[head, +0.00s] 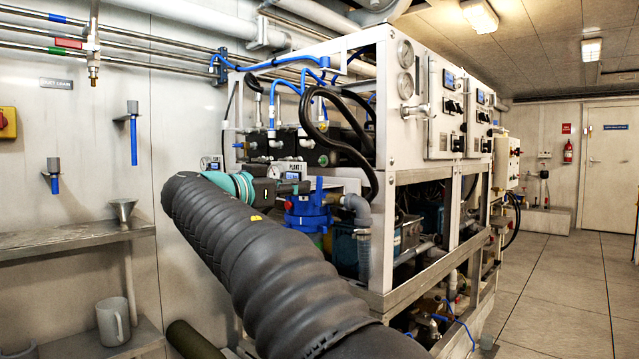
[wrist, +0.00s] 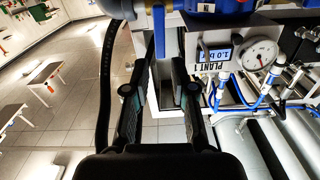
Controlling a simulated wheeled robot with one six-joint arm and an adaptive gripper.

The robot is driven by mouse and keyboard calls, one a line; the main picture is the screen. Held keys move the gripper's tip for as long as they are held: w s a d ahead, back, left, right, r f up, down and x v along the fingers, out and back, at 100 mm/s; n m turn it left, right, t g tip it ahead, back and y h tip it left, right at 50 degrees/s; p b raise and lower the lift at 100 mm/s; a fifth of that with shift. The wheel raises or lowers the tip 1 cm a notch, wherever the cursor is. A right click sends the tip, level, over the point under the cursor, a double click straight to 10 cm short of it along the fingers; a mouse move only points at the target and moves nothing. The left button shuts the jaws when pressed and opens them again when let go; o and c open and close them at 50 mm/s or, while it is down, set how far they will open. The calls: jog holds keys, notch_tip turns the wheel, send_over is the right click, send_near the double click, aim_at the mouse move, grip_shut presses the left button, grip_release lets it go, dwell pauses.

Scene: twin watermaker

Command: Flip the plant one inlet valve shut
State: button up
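My gripper (wrist: 161,72) is open with nothing visibly held. In the head view my gripper (head: 290,188) reaches to the lever; contact cannot be told.
A pressure gauge (wrist: 260,54) and a small display (wrist: 222,52) sit right of the fingers, with blue-fitted hoses below. A black hose (wrist: 106,85) runs along the left. The metal frame (head: 383,120) and grey pipe elbow (head: 356,208) stand close by. Floor at right is clear.

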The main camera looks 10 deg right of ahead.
aim_at(318, 184)
jog(key=p+x, duration=0.1)
jog(key=x, duration=0.6)
jog(key=shift+w+d, duration=0.2)
grip_shut()
